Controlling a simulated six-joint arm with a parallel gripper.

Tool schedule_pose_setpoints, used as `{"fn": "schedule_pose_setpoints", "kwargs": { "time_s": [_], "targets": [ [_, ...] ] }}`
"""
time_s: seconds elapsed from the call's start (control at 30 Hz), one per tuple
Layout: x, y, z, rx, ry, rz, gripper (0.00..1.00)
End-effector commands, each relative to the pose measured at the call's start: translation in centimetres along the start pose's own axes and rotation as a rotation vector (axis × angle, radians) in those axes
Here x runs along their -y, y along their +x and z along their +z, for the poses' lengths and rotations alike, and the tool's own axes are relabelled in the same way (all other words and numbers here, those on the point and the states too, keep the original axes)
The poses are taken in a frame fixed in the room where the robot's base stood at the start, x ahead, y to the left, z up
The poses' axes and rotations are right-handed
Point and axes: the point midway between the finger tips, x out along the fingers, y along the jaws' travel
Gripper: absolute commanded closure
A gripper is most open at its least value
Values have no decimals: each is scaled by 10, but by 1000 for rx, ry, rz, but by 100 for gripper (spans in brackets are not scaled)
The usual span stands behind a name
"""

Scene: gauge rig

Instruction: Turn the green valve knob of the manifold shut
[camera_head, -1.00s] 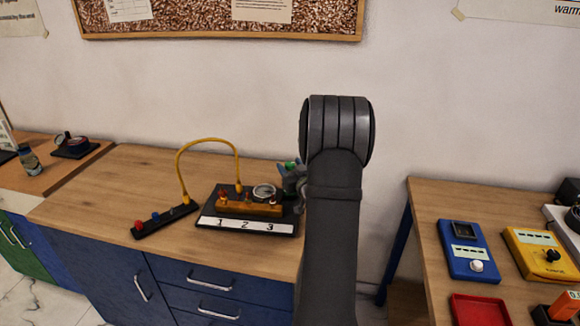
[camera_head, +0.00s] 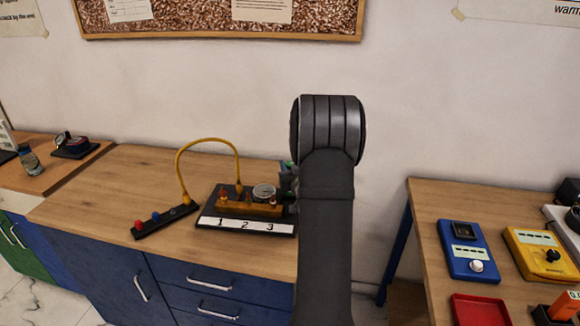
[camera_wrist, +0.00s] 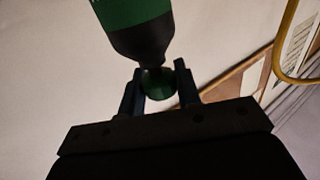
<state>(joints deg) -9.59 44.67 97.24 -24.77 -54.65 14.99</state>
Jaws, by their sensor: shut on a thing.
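The manifold is a brass-coloured block (camera_head: 240,208) with orange-red caps and a round gauge (camera_head: 264,191), on a black base with a strip marked 1, 2, 3. In the head view a bit of my gripper (camera_head: 288,180) shows at the manifold's right end; my arm hides the rest.
A yellow hose (camera_head: 208,142) arches from the manifold to a black bar (camera_head: 166,219) with coloured knobs on its left. The wooden bench top (camera_head: 120,190) is clear left of these. A second bench at right holds a blue meter (camera_head: 467,250), a yellow meter (camera_head: 540,254) and a red tray (camera_head: 480,310).

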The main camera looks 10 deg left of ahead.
Motion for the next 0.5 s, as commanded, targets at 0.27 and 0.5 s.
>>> {"fn": "schedule_pose_setpoints", "kwargs": {
  "time_s": [0.27,0.5],
  "targets": [
    [1,0,-1,-2,0,124,92],
    [0,0,-1,0,0,155,92]
  ]
}}
